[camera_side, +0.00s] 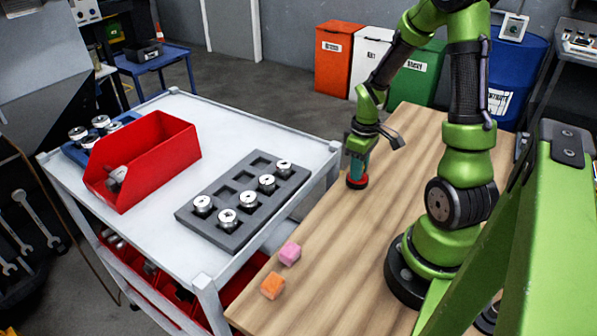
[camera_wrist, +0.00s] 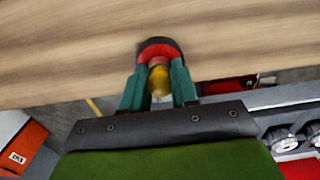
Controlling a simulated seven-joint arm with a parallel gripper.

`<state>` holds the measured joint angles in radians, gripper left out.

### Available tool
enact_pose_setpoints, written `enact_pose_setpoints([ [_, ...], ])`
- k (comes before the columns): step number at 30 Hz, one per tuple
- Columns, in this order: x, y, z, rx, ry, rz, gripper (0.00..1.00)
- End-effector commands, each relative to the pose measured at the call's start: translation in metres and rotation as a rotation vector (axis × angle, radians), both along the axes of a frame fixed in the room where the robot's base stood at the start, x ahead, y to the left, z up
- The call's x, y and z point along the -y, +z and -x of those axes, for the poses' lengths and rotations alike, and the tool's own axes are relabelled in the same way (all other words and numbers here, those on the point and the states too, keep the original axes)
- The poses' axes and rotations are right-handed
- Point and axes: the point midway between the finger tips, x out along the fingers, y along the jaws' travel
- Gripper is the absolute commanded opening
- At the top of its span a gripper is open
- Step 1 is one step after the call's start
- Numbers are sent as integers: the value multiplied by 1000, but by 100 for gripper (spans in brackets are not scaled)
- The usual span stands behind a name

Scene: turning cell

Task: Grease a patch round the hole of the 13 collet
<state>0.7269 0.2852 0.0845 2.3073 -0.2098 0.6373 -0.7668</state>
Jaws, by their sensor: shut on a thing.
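My gripper (camera_side: 357,165) points down at the wooden bench's left edge, its teal fingers shut on a tool. In the wrist view my gripper (camera_wrist: 158,85) holds the tool's amber body (camera_wrist: 159,80); a red and black end (camera_wrist: 158,48) shows beyond the fingertips. In the side view this red and black end (camera_side: 357,183) is at the bench top; I cannot tell if it touches. Several silver collets, each with a hole, sit in the dark grey tray (camera_side: 215,193) on the white cart, left of my gripper. Their numbers are not readable, so I cannot tell which is 13.
A red bin (camera_side: 150,172) and a blue tray (camera_side: 72,152) of collets stand on the cart (camera_side: 260,122). Pink (camera_side: 290,253) and orange (camera_side: 272,285) blocks lie on the bench (camera_side: 345,270). The cart top around the grey tray is mostly clear.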

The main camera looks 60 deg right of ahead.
Motion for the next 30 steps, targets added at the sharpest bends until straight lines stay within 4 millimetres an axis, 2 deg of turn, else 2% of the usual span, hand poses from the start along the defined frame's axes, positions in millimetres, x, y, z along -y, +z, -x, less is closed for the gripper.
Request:
enact_pose_setpoints([
  [13, 0, 1, 0, 0, 3, 1, 4],
  [30, 0, 47, 0, 2, 1, 2, 4],
])
